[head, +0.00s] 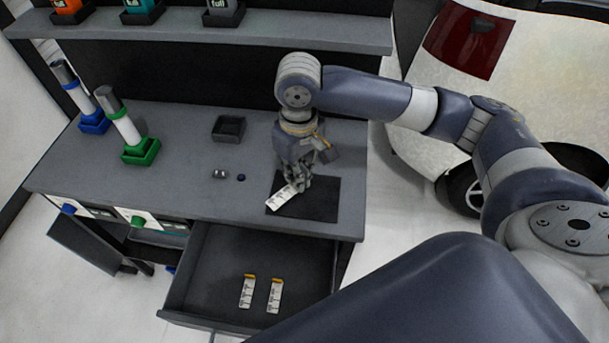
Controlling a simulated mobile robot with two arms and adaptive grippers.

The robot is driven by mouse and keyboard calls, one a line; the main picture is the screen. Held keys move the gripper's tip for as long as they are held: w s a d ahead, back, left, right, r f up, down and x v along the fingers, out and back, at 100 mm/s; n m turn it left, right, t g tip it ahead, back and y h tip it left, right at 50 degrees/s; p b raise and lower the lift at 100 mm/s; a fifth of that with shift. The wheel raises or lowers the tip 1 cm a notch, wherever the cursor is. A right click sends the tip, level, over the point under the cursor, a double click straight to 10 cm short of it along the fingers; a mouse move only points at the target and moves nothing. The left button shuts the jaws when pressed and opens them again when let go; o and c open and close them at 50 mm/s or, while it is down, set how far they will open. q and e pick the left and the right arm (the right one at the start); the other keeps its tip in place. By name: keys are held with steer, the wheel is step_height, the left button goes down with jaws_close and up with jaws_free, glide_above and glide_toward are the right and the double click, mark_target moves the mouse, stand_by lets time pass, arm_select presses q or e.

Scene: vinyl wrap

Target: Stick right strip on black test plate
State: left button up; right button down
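The black test plate (318,206) lies flat on the right end of the grey workbench. A white strip (283,198) is at the plate's left part, angled, with its upper end at the fingertips of my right gripper (302,183). My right gripper points down over the plate and hides that end of the strip. Whether its fingers are shut on the strip is too small to tell. Two more white strips with orange ends, a left one (247,291) and a right one (274,296), lie in the open drawer. My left gripper is not in view.
The open drawer (205,262) juts out below the bench front. A small black tray (229,128), a green-based bottle (126,126), a blue-based bottle (84,108) and small parts (220,174) stand on the bench. A shelf (180,28) hangs above. A white car (440,100) stands at right.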

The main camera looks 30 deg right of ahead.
steer(key=w+d+f+n+p, duration=0.2)
steer(key=w+d+n+p, duration=0.4)
steer(key=p, duration=0.4)
steer(key=shift+n, duration=0.7)
steer(key=f+b, duration=0.1)
steer(key=f, duration=0.1)
steer(key=f+b, duration=0.1)
steer(key=f, duration=0.2)
steer(key=w+f+b, duration=0.1)
steer(key=f, duration=0.1)
steer(key=shift+f, duration=0.2)
steer(key=shift+f+b, duration=0.75)
steer(key=shift+r, duration=0.1)
steer(key=shift+f, duration=0.85)
steer(key=shift+s+f, duration=0.15)
stand_by(0.8)
